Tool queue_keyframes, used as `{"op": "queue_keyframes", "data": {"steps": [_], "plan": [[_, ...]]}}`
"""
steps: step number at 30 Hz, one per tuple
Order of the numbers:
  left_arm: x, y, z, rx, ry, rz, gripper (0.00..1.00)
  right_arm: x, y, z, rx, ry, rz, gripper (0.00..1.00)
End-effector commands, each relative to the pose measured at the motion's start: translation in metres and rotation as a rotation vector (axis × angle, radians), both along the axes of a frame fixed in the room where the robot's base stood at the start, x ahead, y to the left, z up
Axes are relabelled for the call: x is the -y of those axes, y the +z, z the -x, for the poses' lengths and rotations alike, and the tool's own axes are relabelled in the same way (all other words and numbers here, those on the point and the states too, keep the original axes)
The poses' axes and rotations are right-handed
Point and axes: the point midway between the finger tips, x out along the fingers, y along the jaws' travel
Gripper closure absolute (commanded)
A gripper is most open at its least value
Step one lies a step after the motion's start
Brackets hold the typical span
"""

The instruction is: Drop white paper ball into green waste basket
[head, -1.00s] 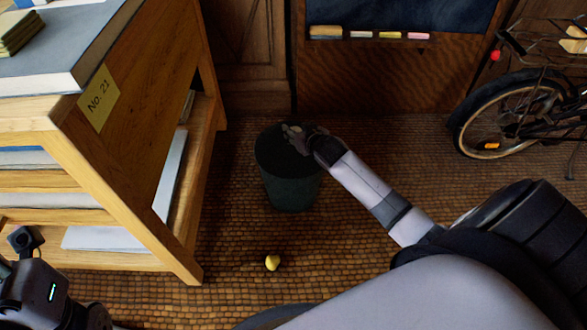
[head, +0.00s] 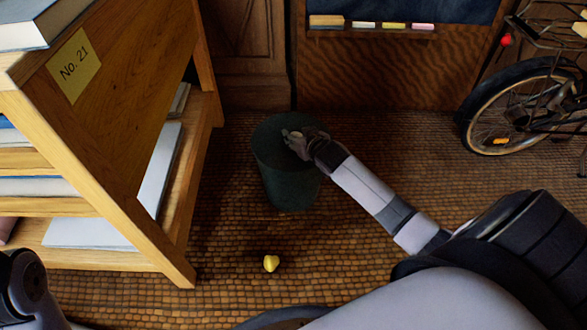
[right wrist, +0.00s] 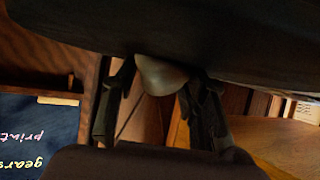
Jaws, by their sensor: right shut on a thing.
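The dark green waste basket (head: 290,190) stands on the woven floor in the middle of the head view. My right gripper (head: 296,138) is over the basket's opening and shut on the white paper ball (head: 293,134). In the right wrist view the pale paper ball (right wrist: 160,75) sits between the two dark fingers of my right gripper (right wrist: 158,85). A large dark surface spans the top there; I cannot tell whether the ball touches it. Only a dark part of my left arm shows at the lower left of the head view; its gripper is out of view.
A wooden shelf unit (head: 130,110) labelled "No. 21" stands left of the basket. A small yellow object (head: 271,264) lies on the floor in front. A chalk ledge (head: 370,28) is behind, and a bicycle (head: 525,105) stands at the right.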

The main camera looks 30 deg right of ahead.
Motion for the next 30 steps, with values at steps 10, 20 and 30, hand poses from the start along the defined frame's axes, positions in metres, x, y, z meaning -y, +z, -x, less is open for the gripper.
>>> {"op": "queue_keyframes", "data": {"steps": [10,20,30], "plan": [[0.000,0.000,0.000,0.000,0.000,0.000,0.60,0.000,0.001,0.000,0.000,0.000,0.000,0.49],[0.000,0.000,0.000,0.000,-0.001,0.000,0.60,0.000,0.000,0.000,0.000,0.000,0.000,0.36],[0.000,0.000,0.000,0.000,0.000,0.001,0.60,-0.002,0.006,0.012,0.000,0.001,0.000,0.36]]}}
